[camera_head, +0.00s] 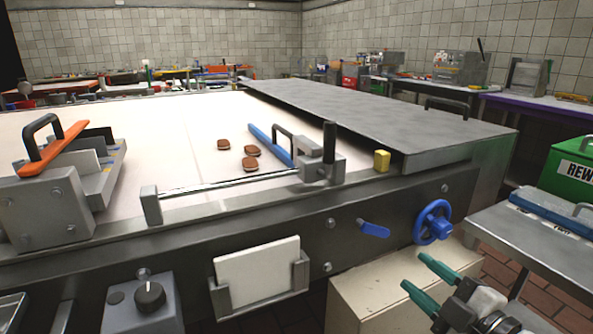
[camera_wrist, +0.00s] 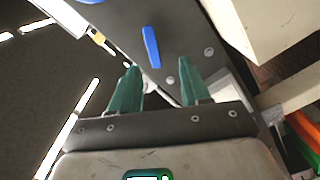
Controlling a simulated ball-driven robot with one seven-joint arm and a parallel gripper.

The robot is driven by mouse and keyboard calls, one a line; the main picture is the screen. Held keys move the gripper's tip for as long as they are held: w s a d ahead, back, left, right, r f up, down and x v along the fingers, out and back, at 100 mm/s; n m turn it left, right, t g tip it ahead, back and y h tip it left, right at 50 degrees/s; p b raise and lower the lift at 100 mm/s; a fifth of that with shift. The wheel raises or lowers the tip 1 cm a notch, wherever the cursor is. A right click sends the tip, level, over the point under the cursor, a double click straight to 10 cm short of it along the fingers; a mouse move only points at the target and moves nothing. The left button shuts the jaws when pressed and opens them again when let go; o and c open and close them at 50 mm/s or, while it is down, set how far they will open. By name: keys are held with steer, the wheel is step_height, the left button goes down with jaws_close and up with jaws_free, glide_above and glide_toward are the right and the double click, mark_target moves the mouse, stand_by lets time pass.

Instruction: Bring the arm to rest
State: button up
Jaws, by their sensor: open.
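My gripper (camera_head: 421,272) is at the lower right in the head view, in front of the machine's dark front panel. Its two green fingers are apart with nothing between them. In the wrist view my gripper (camera_wrist: 158,88) also shows open and empty. Beyond the fingers is the dark panel with a blue lever (camera_wrist: 151,46). The same blue lever (camera_head: 374,229) is up and to the left of the fingers in the head view. A blue handwheel (camera_head: 433,222) is on the panel just above the fingers; I cannot tell the exact gap.
Several brown sandwich cookies (camera_head: 251,163) lie on the pale belt (camera_head: 190,165). A grey side table (camera_head: 535,240) with a blue-handled tool stands at the right, and a green box (camera_head: 570,178) is behind it. A cream box (camera_head: 390,285) stands below the panel, close to my gripper.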

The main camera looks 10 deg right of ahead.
steer(key=s+a+f+m+g+h, duration=0.1)
steer(key=s+f+m+g, duration=0.35)
steer(key=f, duration=0.45)
steer(key=s+f+m+g+h, duration=0.1)
steer(key=s+f+m+g, duration=0.3)
steer(key=f, duration=0.6)
steer(key=s+d+f+m+g+h, duration=0.15)
steer(key=s+f+m+g, duration=0.35)
steer(key=s, duration=0.6)
steer(key=s+d+f+m+g+h, duration=0.1)
steer(key=s+f+m+g+h, duration=0.15)
steer(key=s+f, duration=0.6)
step_height(320, 180, up, 26)
steer(key=p, duration=2.4)
steer(key=shift+s+d+f, duration=0.15)
steer(key=shift+s+f, duration=0.05)
steer(key=shift+s, duration=0.25)
